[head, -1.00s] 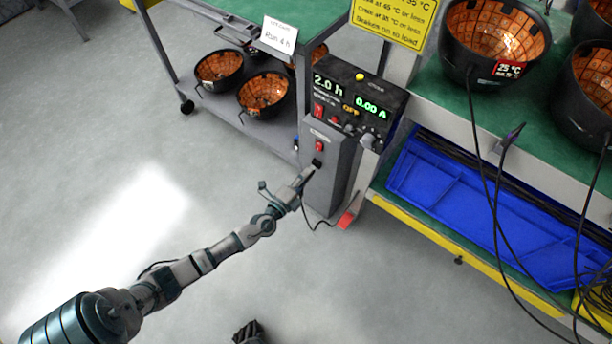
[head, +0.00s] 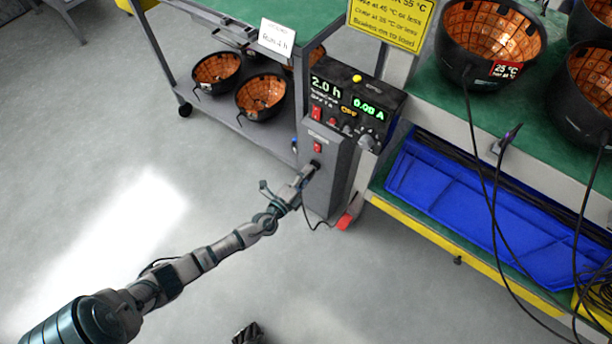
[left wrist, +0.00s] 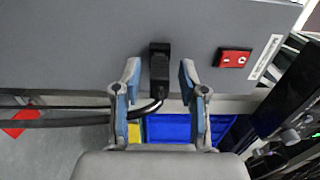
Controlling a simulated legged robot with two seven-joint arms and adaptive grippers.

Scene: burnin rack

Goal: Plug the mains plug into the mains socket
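The black mains plug (left wrist: 160,72) stands against the grey front of the power unit (left wrist: 80,45), its cable leaving the lower end and running left. The mains socket is hidden behind it in the left wrist view; how deep the plug sits cannot be told. My left gripper (left wrist: 158,78) is open, with one finger on each side of the plug and visible gaps between. In the head view my left gripper (head: 304,177) is at the unit's lower front. A dark part at the bottom edge seems to be my right gripper (head: 248,333); its fingers are unclear.
A red rocker switch (left wrist: 233,58) is right of the plug. A display box (head: 350,105) tops the unit. A green bench with black copper-lined bowls (head: 492,45) and a blue tray (head: 470,215) stands right. A trolley (head: 235,120) stands behind left. The floor at left is clear.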

